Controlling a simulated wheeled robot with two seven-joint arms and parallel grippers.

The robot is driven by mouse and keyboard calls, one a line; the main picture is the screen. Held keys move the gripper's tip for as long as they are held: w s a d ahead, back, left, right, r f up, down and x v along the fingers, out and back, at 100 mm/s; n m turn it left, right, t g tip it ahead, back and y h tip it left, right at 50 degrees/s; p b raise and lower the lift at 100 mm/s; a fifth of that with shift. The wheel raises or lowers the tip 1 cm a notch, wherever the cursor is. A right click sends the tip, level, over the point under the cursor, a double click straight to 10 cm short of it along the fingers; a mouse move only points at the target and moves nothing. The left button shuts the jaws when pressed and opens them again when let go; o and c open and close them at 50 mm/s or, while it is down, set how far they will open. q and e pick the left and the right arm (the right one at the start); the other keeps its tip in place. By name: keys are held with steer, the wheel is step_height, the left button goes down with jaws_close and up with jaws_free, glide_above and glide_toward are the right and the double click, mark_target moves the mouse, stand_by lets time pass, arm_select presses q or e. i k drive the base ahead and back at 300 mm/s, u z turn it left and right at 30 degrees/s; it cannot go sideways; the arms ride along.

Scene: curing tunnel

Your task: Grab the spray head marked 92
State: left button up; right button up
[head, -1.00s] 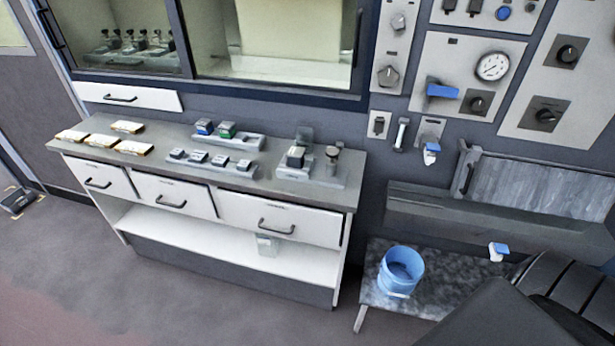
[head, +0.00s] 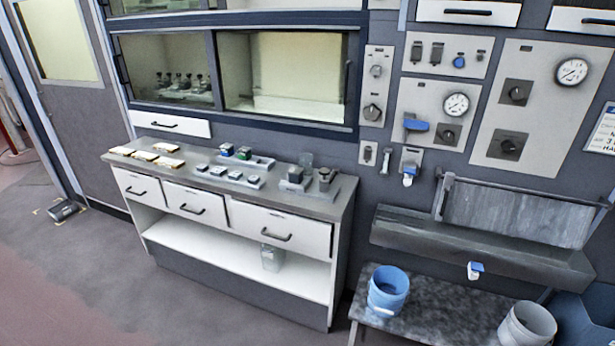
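No marking 92 can be read at this size, so I cannot tell which item is the spray head marked 92. Several small dark-topped items (head: 183,82) stand in a row behind the glass at the left of the cabinet. On the counter (head: 290,212) are a rack with a blue and a green block (head: 243,153), a row of small dark-capped pieces (head: 234,175), and a stand with dark fittings (head: 325,178). Neither of my grippers is in view.
Several yellowish flat pieces (head: 145,156) lie at the counter's left end. A blue bucket (head: 388,291) and a pale bucket (head: 526,325) stand on a low bench (head: 440,306) below a grey trough (head: 480,248). The floor at left is mostly clear.

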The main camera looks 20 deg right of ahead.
mark_target(295, 174)
steer(key=z, duration=0.75)
steer(key=i, duration=0.8)
steer(key=z, duration=0.6)
